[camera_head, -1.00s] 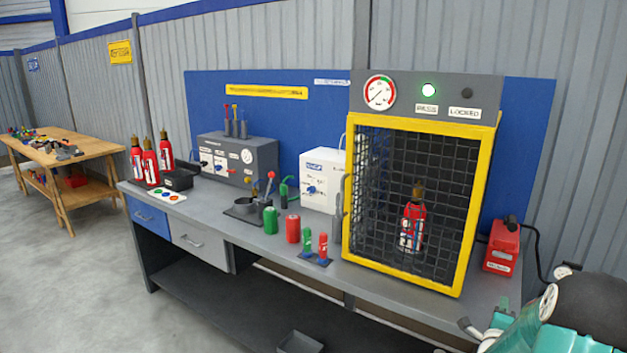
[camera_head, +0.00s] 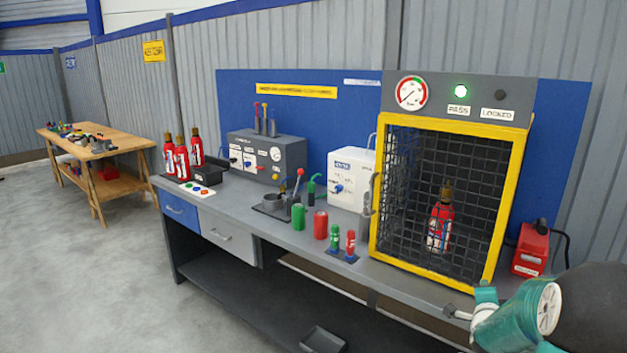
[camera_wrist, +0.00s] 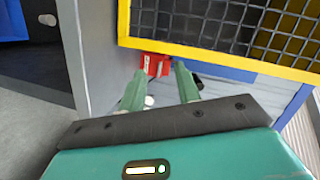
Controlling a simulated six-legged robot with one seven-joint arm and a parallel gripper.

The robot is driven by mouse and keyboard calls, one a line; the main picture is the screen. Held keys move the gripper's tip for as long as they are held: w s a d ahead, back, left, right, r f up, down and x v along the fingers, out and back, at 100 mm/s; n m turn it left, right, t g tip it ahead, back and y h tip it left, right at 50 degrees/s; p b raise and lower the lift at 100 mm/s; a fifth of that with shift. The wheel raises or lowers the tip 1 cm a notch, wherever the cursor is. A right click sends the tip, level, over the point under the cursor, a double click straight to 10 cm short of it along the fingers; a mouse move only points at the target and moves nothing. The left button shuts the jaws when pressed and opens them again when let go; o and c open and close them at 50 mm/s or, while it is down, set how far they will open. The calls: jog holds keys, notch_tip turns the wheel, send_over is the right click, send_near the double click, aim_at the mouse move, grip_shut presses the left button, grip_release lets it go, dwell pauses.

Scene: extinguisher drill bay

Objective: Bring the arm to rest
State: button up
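My arm (camera_head: 515,318), teal with a round white joint cap, shows at the lower right of the head view, in front of the bench's right end. In the wrist view my gripper (camera_wrist: 160,88) has its two green fingers spread apart, with nothing between them. A yellow-framed mesh cage (camera_wrist: 215,52) crosses the top right of that view, beyond the fingers. A small red object (camera_wrist: 155,64) lies past the fingertips. In the head view the cage (camera_head: 378,262) is shut, with a red extinguisher (camera_head: 440,222) standing inside.
A red box (camera_head: 530,250) stands right of the cage, close to my arm. The grey bench (camera_head: 225,205) holds red extinguishers (camera_head: 181,160), green and red cylinders and a white box (camera_head: 350,178). Floor (camera_head: 80,270) at left is clear.

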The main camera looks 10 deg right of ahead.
jog(key=s+a+r+n+g+y, duration=0.1)
jog(key=s+a+r+n+y, duration=0.25)
jog(key=a, duration=0.75)
jog(key=s+a+r+n+g+y, duration=0.15)
jog(key=a+r+n, duration=0.45)
jog(key=a, duration=0.6)
jog(key=s+a+n+g+y, duration=0.4)
jog(key=s+a+n, duration=0.8)
jog(key=s, duration=0.8)
jog(key=a, duration=0.3)
jog(key=shift+a, duration=0.15)
jog(key=shift+r+g, duration=0.1)
jog(key=shift+g, duration=0.15)
